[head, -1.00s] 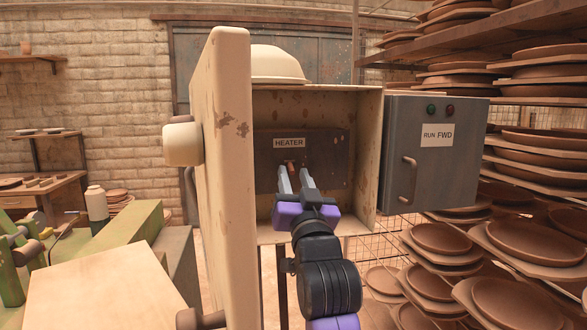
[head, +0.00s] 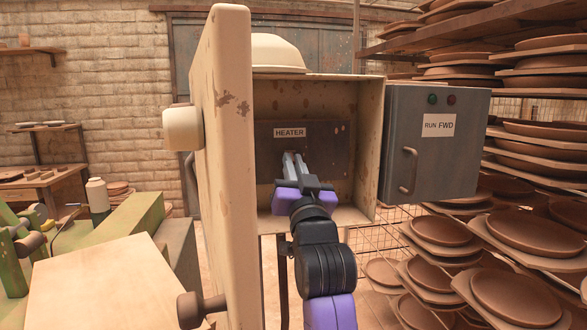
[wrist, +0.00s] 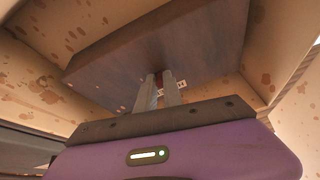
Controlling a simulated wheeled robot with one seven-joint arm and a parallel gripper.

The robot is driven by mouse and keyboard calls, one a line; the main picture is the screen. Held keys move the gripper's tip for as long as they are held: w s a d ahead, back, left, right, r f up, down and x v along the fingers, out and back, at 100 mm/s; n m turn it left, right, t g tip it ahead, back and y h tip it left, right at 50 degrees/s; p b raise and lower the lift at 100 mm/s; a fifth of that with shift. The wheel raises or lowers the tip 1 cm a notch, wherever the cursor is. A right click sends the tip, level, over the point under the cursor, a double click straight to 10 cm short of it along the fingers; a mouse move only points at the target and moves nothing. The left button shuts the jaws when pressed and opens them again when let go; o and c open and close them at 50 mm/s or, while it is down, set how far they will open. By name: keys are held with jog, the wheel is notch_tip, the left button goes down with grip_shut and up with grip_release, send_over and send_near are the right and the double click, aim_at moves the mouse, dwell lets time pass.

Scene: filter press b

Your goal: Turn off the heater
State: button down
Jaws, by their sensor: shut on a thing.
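The heater panel (head: 330,145) is a dark plate on the back wall of an open beige cabinet (head: 368,150). A white HEATER label (head: 289,132) is on its upper left. My gripper (head: 293,155) reaches into the cabinet, its two grey fingers close together just below the label. In the wrist view my gripper (wrist: 160,78) is shut on the small brown heater switch (wrist: 158,76), of which only a sliver shows between the fingertips. The switch is hidden by the fingers in the head view, and its exact position is hard to tell.
The cabinet's thick beige door (head: 222,150) stands open left of my arm. A grey RUN FWD box (head: 435,150) with a handle is to the right. Shelves of clay plates (head: 540,150) fill the right side. A cream bowl (head: 275,52) sits on top of the cabinet.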

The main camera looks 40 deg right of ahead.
jog(key=shift+f+b, duration=0.35)
jog(key=shift+b, duration=0.45)
jog(key=shift+r+t+h, duration=0.15)
jog(key=shift+t+h, duration=0.15)
jog(key=shift+t, duration=0.1)
jog(key=c, duration=1.5)
grip_release()
jog(key=b+v, duration=0.3)
jog(key=v, duration=0.4)
jog(key=shift+s+a, duration=0.15)
jog(key=shift+s, duration=0.15)
